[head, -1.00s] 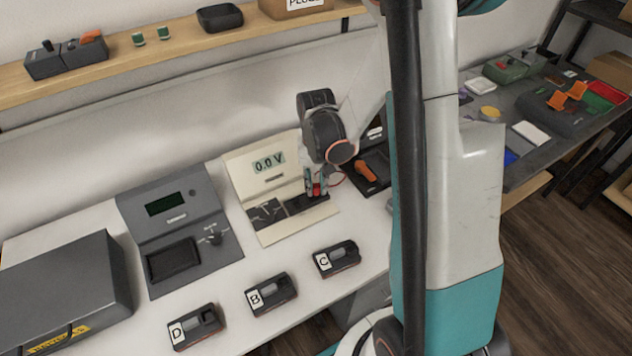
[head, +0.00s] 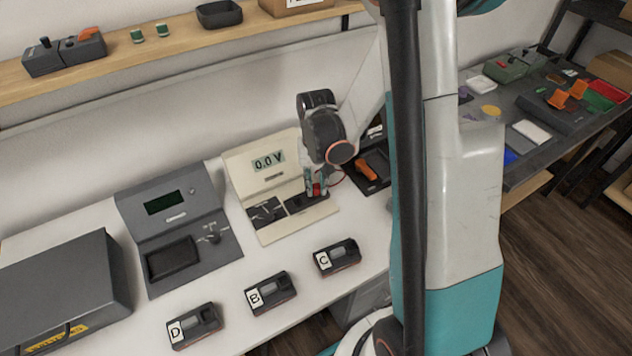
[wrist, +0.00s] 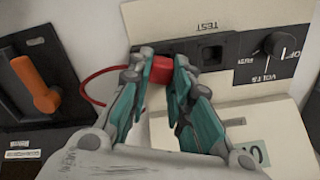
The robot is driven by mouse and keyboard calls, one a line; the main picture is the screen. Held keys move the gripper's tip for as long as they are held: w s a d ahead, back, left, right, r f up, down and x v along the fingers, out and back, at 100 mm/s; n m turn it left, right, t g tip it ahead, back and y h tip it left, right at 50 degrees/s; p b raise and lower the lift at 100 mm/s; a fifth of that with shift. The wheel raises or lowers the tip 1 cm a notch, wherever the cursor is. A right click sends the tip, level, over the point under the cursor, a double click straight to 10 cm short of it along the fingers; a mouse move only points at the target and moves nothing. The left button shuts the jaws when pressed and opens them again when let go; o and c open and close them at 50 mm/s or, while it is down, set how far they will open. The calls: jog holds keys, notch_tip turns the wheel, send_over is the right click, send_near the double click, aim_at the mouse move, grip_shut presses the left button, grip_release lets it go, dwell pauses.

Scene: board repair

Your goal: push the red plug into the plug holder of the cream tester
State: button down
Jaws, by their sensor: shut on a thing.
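The cream tester (head: 262,185) stands on the white bench, its display reading 0.0 V. My gripper (head: 316,188) is at the right part of its dark lower panel. In the wrist view my gripper (wrist: 160,76) is shut on the red plug (wrist: 159,69), a finger on each side. A red cable (wrist: 98,80) curves away to the left. The plug is at the left end of a black strip on the tester, beside a dark square opening (wrist: 212,53) under the word TEST. The fingers hide the plug's tip, so I cannot tell how deep it sits.
A dark device with an orange lever (wrist: 38,86) is close on the tester's left in the wrist view. A grey tester (head: 180,215) stands left in the head view. Modules D (head: 195,326), B (head: 270,293) and C (head: 338,257) lie in front.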

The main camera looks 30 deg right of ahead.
jog(key=shift+f, duration=0.1)
jog(key=c, duration=1.1)
grip_release()
jog(key=shift+r+p, duration=0.95)
jog(key=shift+r, duration=0.7)
jog(key=shift+r+p, duration=2.05)
jog(key=shift+r, duration=0.85)
notch_tip(320, 180, up, 14)
jog(key=n+t, duration=0.2)
jog(key=t, duration=0.1)
send_over(316, 184)
jog(key=s+a, duration=0.5)
jog(key=a, duration=0.1)
jog(key=s+a+r+n+t, duration=0.2)
jog(key=s+a+r+t, duration=0.2)
jog(key=s, duration=0.5)
jog(key=shift+a+r+n, duration=0.2)
jog(key=shift+r+n, duration=0.1)
jog(key=shift+r, duration=0.6)
